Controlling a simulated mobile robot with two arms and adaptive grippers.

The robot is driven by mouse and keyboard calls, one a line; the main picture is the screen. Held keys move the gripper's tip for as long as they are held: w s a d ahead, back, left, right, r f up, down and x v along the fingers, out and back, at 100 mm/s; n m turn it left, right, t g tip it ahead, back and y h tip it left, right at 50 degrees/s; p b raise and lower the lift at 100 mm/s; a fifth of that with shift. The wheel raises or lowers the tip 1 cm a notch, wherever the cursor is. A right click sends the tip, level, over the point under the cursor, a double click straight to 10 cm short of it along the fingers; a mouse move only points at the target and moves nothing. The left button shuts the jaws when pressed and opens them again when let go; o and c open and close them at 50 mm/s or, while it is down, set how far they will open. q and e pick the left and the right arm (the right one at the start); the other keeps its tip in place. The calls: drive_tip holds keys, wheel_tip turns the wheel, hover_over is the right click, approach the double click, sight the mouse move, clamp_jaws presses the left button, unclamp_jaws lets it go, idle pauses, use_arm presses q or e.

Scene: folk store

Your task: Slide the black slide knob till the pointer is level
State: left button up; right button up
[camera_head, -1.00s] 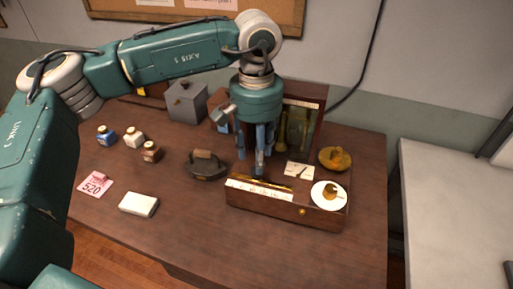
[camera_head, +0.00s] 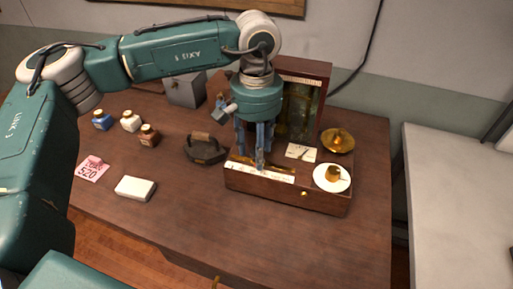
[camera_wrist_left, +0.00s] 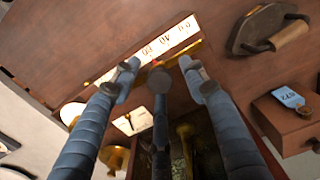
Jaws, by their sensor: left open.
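A wooden box scale (camera_head: 270,190) stands on the table, with a white number strip (camera_head: 262,172) along its front and a brass beam (camera_head: 252,161) behind it. The strip also shows in the wrist view (camera_wrist_left: 150,48). A white card with a dark pointer line (camera_head: 301,152) sits at its right. The pointer line looks slanted. My left gripper (camera_head: 256,163) points down over the beam. In the wrist view its open fingers (camera_wrist_left: 160,82) straddle part of the beam close to the strip. I cannot make out the black knob; the fingers may hide it. My right gripper is out of view.
A white plate with a brass weight (camera_head: 332,178) and a brass pan (camera_head: 337,141) are at the box's right. A flat iron (camera_head: 205,149) stands left of it. The table front is clear.

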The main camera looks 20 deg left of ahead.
use_arm(q)
drive_tip(key=c, duration=0.8)
drive_tip(key=shift+c, duration=0.2)
drive_tip(key=shift+d, duration=0.1)
drive_tip(key=shift+d, duration=1.35)
drive_tip(key=o, duration=0.9)
drive_tip(key=shift+r+p, duration=1.75)
drive_tip(key=shift+r, duration=1.8)
